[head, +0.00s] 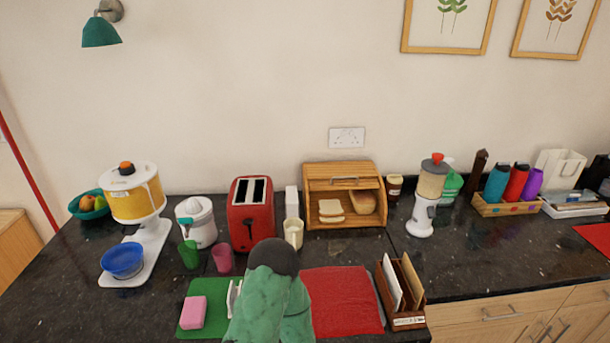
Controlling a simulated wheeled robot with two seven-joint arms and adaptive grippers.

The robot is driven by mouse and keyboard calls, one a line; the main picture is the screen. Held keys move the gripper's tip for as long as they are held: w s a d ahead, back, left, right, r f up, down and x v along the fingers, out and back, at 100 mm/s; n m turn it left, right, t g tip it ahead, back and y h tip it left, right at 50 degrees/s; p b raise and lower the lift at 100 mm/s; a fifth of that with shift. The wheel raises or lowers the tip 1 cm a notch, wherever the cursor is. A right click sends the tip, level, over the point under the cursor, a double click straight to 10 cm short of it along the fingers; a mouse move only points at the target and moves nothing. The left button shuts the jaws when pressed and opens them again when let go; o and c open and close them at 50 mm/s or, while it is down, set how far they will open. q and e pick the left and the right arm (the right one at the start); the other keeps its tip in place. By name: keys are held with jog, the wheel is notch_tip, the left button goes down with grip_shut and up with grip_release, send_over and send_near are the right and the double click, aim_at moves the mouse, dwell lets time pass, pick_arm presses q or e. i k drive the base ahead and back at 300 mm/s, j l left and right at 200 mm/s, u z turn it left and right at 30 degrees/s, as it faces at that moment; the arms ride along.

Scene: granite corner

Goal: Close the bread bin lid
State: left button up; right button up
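The wooden bread bin (313,215) stands on the dark counter against the wall, near the middle of the head view. Its front is open. The lid (344,183), with a bar handle across it, sits raised in the upper part of the bin. Below it, bread slices (331,208) and a loaf (362,202) show inside.
A green bumpy shape with a dark rounded top (268,295), unclear what, rises in front. A red cloth (342,300) and a letter rack (402,308) lie nearer.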

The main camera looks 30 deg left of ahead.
aim_at(337, 183)
jog(key=u, duration=0.8)
jog(key=l, duration=0.4)
jog(key=k+z, duration=0.05)
